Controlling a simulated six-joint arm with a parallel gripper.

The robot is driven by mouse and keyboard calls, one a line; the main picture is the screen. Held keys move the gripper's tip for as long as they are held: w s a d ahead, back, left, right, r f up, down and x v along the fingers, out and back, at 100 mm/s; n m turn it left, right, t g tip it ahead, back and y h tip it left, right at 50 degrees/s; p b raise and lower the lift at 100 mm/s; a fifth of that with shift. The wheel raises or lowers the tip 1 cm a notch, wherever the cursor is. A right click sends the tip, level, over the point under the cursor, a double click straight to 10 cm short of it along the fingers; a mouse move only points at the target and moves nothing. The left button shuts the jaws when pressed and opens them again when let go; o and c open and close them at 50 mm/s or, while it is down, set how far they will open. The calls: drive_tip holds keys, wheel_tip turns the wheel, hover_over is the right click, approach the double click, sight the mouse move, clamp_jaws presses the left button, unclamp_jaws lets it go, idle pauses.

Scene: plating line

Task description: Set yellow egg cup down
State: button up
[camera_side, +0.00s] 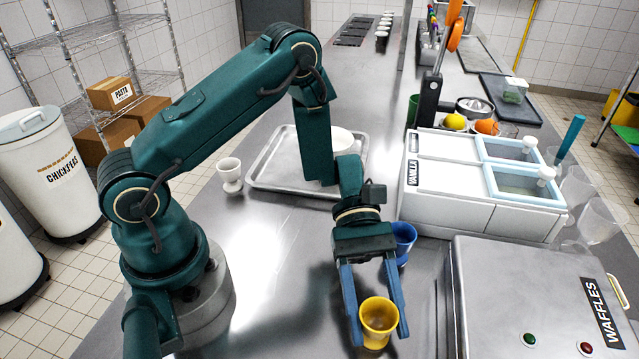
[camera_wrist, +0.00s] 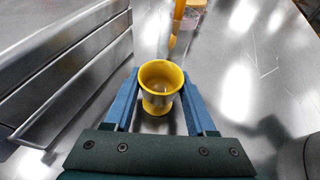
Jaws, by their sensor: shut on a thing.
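The yellow egg cup (camera_side: 378,312) is upright between the blue fingers of my gripper (camera_side: 378,328), low over the steel counter at the front. In the wrist view the yellow egg cup (camera_wrist: 158,98) shows its open, empty top, with a finger of my gripper (camera_wrist: 160,76) against each side. I cannot tell whether its foot touches the counter. A blue egg cup (camera_side: 404,238) stands just behind my gripper, partly hidden by it. A white egg cup (camera_side: 230,175) stands farther left, beside the tray.
The waffle maker (camera_side: 540,290) is close on the right; its side (camera_wrist: 60,70) fills the left of the wrist view. A metal tray (camera_side: 265,180) with a white item lies behind. The vanilla tub unit (camera_side: 450,180) stands back right. Counter left of my gripper is clear.

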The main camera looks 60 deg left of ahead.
drive_tip(key=shift+f, duration=0.1)
drive_tip(key=o, duration=1.4)
drive_tip(key=shift+c, duration=0.2)
